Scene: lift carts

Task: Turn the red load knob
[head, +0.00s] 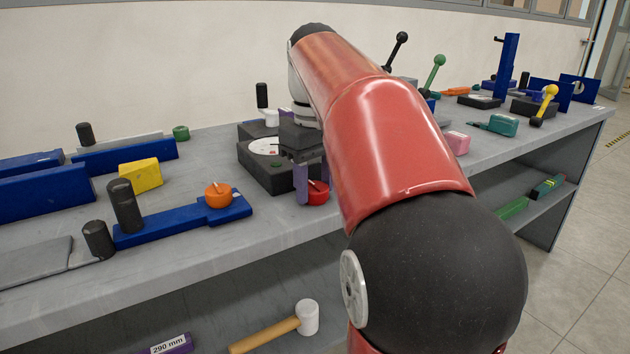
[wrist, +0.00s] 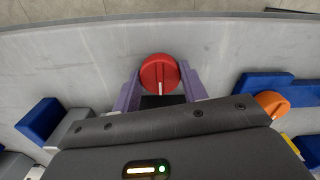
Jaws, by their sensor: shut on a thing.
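The red load knob (head: 317,192) sits at the front of a dark box with a white dial (head: 264,147) on the grey bench. In the wrist view the red knob (wrist: 159,75) is round, with a white pointer line toward the bottom of the picture. My gripper (head: 310,185) reaches down over the knob, with its purple fingers on either side of it. The wrist view also shows my gripper (wrist: 159,83) shut on the knob. Part of the knob is hidden behind a finger in the head view.
An orange knob (head: 218,195) on a blue bar (head: 180,222) and a yellow block (head: 140,175) stand to the left. A pink block (head: 456,143) and a green-knobbed lever (head: 433,72) are to the right. A mallet (head: 280,330) lies on the lower shelf.

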